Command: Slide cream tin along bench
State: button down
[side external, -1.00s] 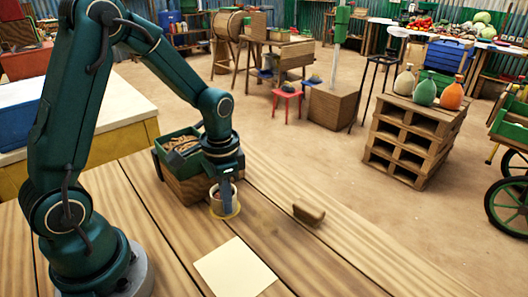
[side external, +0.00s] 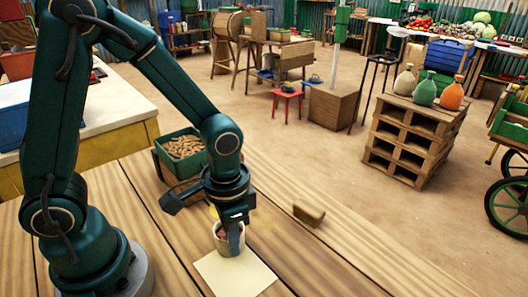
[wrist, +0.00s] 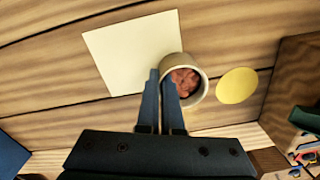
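The cream tin (side external: 222,245) stands upright on the bench, open at the top with reddish contents. In the side view it overlaps the far edge of the pale cream sheet (side external: 235,275). In the wrist view the tin (wrist: 202,91) is at the sheet's (wrist: 130,50) right edge. My gripper (side external: 236,236) is low at the tin. In the wrist view my gripper's (wrist: 163,75) two blue fingers are close together, one over the tin's opening and one outside, with the wall between them. A yellow disc (wrist: 237,85) lies bare to the tin's right.
A brown wooden block (side external: 309,214) lies on the bench to the right. A green crate of brownish pieces (side external: 184,146) stands on a wooden box behind my gripper. The bench planks (side external: 345,262) right of the sheet are clear.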

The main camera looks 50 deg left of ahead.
jog(key=shift+s+d, duration=0.45)
jog(key=shift+d, duration=0.35)
jog(key=shift+s+d, duration=0.4)
jog(key=shift+d, duration=0.45)
jog(key=shift+s+d, duration=0.45)
jog(key=shift+d, duration=0.35)
jog(key=c, duration=1)
grip_release()
jog(key=shift+r, duration=0.15)
jog(key=shift+r, duration=2.45)
